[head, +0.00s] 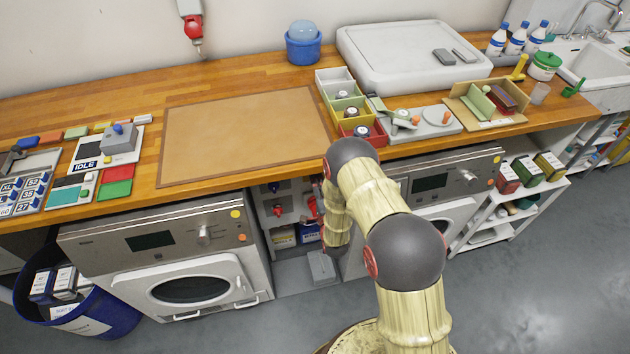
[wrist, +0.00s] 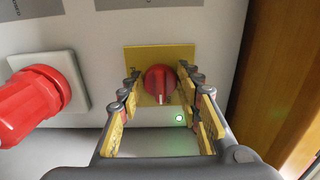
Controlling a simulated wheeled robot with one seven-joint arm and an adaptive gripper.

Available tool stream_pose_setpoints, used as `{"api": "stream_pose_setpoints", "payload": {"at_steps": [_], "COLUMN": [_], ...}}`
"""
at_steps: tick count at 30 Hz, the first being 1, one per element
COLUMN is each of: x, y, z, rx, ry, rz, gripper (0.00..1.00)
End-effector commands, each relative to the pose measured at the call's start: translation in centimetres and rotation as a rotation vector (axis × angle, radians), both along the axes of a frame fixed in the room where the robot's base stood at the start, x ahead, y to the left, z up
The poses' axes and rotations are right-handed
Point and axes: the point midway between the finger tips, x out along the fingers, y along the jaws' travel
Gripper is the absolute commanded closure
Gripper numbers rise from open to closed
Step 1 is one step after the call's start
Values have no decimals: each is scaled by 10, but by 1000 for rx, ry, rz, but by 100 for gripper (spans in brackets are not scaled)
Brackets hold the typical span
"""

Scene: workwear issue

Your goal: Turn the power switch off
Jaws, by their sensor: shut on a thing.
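The power switch appears as a red rotary knob (wrist: 161,84) on a yellow square plate on a pale panel in the wrist view. Its raised grip points roughly straight down the picture. My gripper (wrist: 160,76) is closed around the knob, one finger on each side. A small green light (wrist: 179,118) glows just below and right of the plate. In the head view my arm reaches down in front of the counter, between two machines. There the switch and my fingertips cannot be made out clearly.
A large red plug (wrist: 38,100) in a pale socket sits left of the switch. A wooden edge (wrist: 268,90) bounds the right side. The wooden counter (head: 110,92) runs above, with a washing machine (head: 185,265) left of the bay.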

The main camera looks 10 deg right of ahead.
Motion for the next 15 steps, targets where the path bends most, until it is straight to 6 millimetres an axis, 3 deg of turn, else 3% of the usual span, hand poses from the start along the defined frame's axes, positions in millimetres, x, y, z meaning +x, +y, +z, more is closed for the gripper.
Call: {"api": "stream_pose_setpoints", "payload": {"at_steps": [8,15], "x": [0,0], "y": [0,0], "z": [-3,-5], "rx": [-93,-281], "ry": [2,2], "rz": [0,0], "gripper": [91,91]}}
